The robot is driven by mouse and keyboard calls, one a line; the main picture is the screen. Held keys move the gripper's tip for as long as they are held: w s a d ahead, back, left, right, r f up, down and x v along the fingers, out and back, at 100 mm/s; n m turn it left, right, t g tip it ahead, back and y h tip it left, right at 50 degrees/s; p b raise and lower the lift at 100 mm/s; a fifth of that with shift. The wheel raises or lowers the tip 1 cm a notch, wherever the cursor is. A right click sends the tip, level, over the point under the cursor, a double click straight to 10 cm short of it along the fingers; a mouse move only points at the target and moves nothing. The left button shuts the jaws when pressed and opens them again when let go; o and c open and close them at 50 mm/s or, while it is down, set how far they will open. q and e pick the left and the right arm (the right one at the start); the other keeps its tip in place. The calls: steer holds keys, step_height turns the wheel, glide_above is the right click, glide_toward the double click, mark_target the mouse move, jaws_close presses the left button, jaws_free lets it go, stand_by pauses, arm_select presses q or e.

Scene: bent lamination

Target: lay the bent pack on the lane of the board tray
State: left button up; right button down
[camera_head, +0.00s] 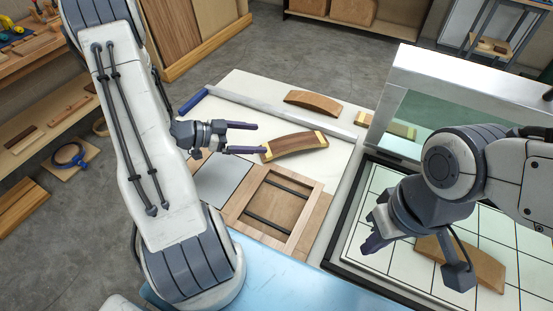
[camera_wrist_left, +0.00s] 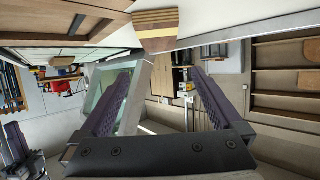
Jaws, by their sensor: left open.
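The bent pack (camera_head: 296,145), a curved dark-brown piece with pale yellowish ends, lies on the white table top. Its striped layered end (camera_wrist_left: 157,30) shows at the top of the left wrist view. My left gripper (camera_head: 261,138) is open and empty, fingertips close to the pack's left end; contact cannot be told. The board tray (camera_head: 312,203), a wooden frame with two dark bars across a brown panel, lies in front of the pack. My right gripper (camera_head: 374,236) hangs over the gridded board at right; its opening cannot be made out.
A curved wooden piece (camera_head: 312,103) lies behind a long grey bar (camera_head: 270,117). Another curved piece (camera_head: 490,268) lies on the gridded board (camera_head: 350,255), partly hidden by my right arm. A glass-fronted metal housing (camera_head: 440,72) stands at right. A grey plate (camera_head: 222,180) lies left of the tray.

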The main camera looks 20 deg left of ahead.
arm_select(q)
steer(key=w+y, duration=0.1)
steer(key=w+d, duration=0.1)
steer(key=w, duration=0.1)
steer(key=w+y, duration=0.1)
steer(key=shift+w+d+r+y, duration=0.25)
steer(key=shift+w+d+y, duration=0.05)
steer(key=shift+w+d, duration=0.1)
steer(key=w+d+r+y, duration=0.1)
steer(key=w+d+y, duration=0.1)
steer(key=w+d+r+g+y, duration=0.1)
steer(key=w, duration=0.1)
steer(key=shift+d+r+y, duration=0.3)
steer(key=shift+d+y, duration=0.05)
steer(key=shift+y, duration=0.05)
steer(key=s+d+r+n+g+y, duration=0.2)
steer(key=s+d+r+g+y, duration=0.3)
steer(key=s+d, duration=0.7)
steer(key=s+d+r+g+h, duration=0.1)
steer(key=s+d, duration=0.2)
steer(key=s, duration=0.5)
steer(key=s+d+r+g+h, duration=0.1)
steer(key=s+d, duration=0.3)
steer(key=s, duration=0.5)
steer(key=shift+s+r+g, duration=0.3)
steer(key=shift+g, duration=0.3)
